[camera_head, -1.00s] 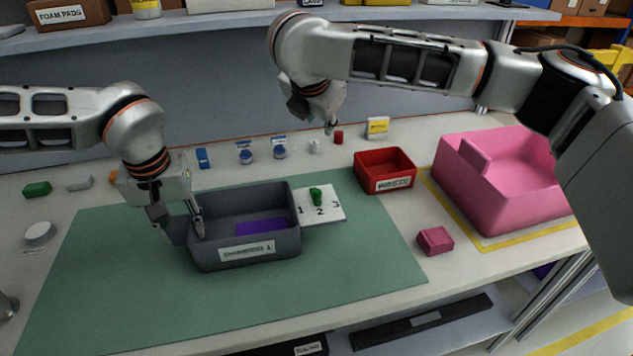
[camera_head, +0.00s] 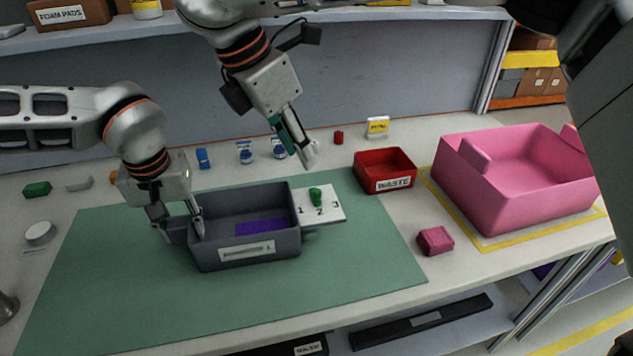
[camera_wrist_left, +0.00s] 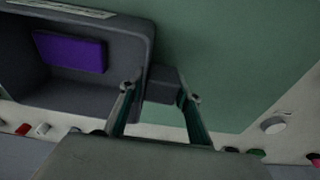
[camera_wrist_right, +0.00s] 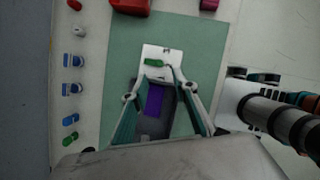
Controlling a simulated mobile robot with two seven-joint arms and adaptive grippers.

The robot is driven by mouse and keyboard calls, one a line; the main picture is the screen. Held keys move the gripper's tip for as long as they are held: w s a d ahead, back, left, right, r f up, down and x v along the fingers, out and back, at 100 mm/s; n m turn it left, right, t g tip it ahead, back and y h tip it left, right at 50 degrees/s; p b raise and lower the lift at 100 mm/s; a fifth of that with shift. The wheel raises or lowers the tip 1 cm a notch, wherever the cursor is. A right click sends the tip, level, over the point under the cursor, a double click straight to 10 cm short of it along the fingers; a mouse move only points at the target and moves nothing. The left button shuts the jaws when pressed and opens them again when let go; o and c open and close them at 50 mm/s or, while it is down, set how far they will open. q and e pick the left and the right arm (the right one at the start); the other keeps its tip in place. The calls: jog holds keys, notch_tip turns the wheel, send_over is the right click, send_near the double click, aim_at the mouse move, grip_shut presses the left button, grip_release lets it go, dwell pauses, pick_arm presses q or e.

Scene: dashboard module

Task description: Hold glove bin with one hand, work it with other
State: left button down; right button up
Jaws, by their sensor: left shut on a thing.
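The grey bin (camera_head: 245,246) stands on the green mat, with a purple flat piece (camera_head: 262,226) inside; its label is too blurred to read. My left gripper (camera_head: 182,235) is shut on the bin's left side, at a grey tab (camera_wrist_left: 161,84) between its fingers in the left wrist view. My right gripper (camera_head: 299,160) hangs over the back of the bin and the white numbered card, tilted down and touching nothing. Its fingers stand apart and empty in the right wrist view (camera_wrist_right: 165,97). The card (camera_head: 333,211) carries a green piece (camera_head: 316,196) near the 2.
A red WASTE bin (camera_head: 385,173) and a large pink bin (camera_head: 513,192) stand to the right, with a pink block (camera_head: 435,240) in front. Small bottles and blocks line the back and left. The green mat (camera_head: 120,290) is clear in front.

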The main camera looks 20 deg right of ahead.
aim_at(320, 190)
jog(key=x, duration=1)
jog(key=shift+d+f, duration=0.1)
jog(key=shift+f, duration=0.15)
jog(key=shift+c, duration=0.3)
grip_shut()
